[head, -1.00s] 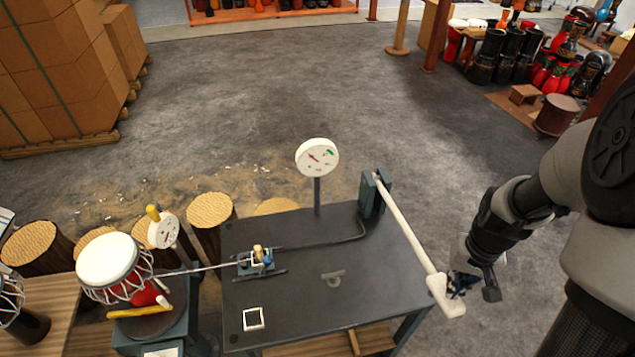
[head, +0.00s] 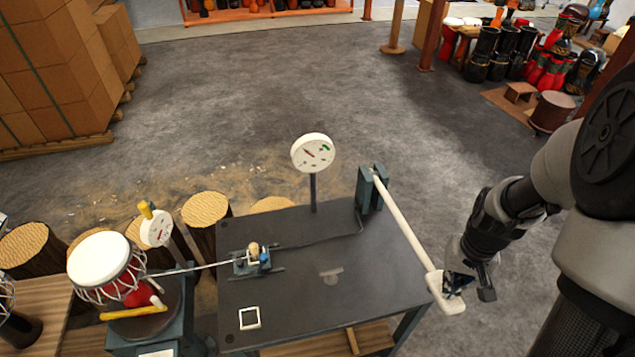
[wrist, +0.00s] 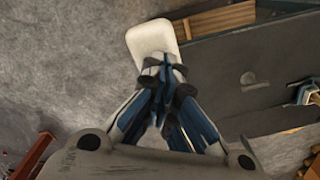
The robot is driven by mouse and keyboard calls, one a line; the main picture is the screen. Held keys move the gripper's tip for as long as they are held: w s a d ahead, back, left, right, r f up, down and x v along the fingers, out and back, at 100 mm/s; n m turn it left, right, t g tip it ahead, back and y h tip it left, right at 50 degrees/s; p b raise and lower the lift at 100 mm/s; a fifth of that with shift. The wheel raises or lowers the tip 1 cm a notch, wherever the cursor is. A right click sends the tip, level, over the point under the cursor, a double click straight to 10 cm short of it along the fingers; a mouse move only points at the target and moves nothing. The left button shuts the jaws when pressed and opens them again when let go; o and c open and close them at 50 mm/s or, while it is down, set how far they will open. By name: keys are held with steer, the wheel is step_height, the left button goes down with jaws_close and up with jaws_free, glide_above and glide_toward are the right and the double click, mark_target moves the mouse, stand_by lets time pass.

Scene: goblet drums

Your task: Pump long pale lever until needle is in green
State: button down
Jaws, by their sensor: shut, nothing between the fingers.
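The long pale lever (head: 402,222) runs from a dark pivot bracket (head: 367,190) at the table's back right, past the right edge, to a wide white end (head: 445,297). My gripper (head: 456,285) is shut, with nothing between its fingers, at that white end. In the wrist view my fingertips (wrist: 165,72) overlap the lever's white end (wrist: 152,38); I cannot tell whether they touch. The round white gauge (head: 313,152) stands on a post behind the table. Its red needle points up and left, away from the green mark at the upper right.
The dark table (head: 320,275) carries a small clamp device (head: 254,260) and a white-framed square (head: 249,318). A white-topped drum (head: 98,258) and a second dial (head: 156,229) stand at left. Open floor lies behind the table and to its right.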

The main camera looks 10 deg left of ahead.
step_height(320, 180, down, 16)
steer(key=r+b, duration=0.1)
steer(key=b, duration=1)
steer(key=r+p, duration=0.7)
steer(key=r, duration=0.2)
steer(key=r+p, duration=0.7)
steer(key=r, duration=0.2)
steer(key=shift+s+d+p, duration=0.1)
steer(key=shift+s+p, duration=0.1)
steer(key=shift+p, duration=0.1)
steer(key=shift+f, duration=0.1)
steer(key=shift+f, duration=0.1)
step_height(320, 180, down, 18)
steer(key=b, duration=1.5)
step_height(320, 180, up, 18)
steer(key=p, duration=1.5)
steer(key=shift+s+r, duration=0.15)
steer(key=shift+r, duration=0.05)
steer(key=shift+f, duration=0.1)
